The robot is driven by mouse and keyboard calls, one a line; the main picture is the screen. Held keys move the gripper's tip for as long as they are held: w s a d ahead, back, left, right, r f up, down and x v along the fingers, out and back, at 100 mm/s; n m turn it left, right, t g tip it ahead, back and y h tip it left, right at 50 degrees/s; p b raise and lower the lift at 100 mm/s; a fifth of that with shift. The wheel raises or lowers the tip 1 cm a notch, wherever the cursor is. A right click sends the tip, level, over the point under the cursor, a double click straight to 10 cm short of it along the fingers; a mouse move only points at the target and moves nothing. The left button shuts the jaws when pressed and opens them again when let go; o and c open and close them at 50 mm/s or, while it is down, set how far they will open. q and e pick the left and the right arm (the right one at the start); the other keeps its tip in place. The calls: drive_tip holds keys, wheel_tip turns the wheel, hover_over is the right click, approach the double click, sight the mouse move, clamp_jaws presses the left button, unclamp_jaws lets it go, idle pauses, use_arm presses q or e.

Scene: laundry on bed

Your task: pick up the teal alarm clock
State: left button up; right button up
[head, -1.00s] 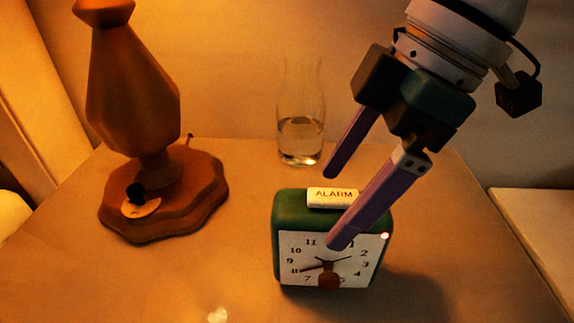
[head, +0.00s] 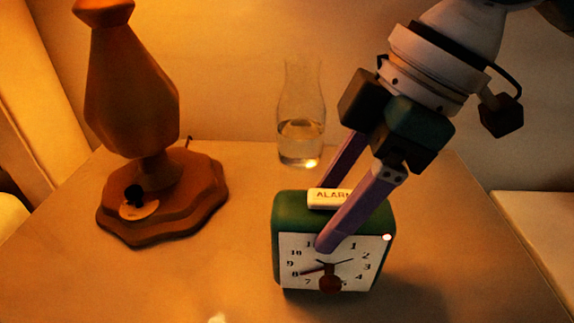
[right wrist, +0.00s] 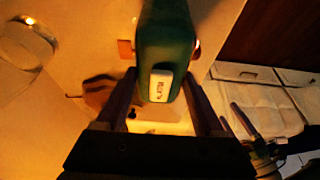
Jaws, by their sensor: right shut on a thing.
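The teal alarm clock (head: 290,208) stands upright on the table, its white face toward the head camera and a white ALARM button on top. My right gripper (head: 322,220) reaches down from the upper right and is shut on the clock, one finger across the front face and the other behind it. In the right wrist view the clock (right wrist: 166,45) sits between the two fingers of the gripper (right wrist: 165,95). The rear fingertip is hidden behind the clock in the head view.
A wooden lamp (head: 135,90) with a wavy base stands at the left of the table (head: 150,285). A glass carafe (head: 301,125) part full of water stands behind the clock. The table is clear in front and to the right.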

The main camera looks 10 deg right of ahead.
clamp_jaws()
drive_tip(key=shift+r, duration=0.1)
idle(0.3)
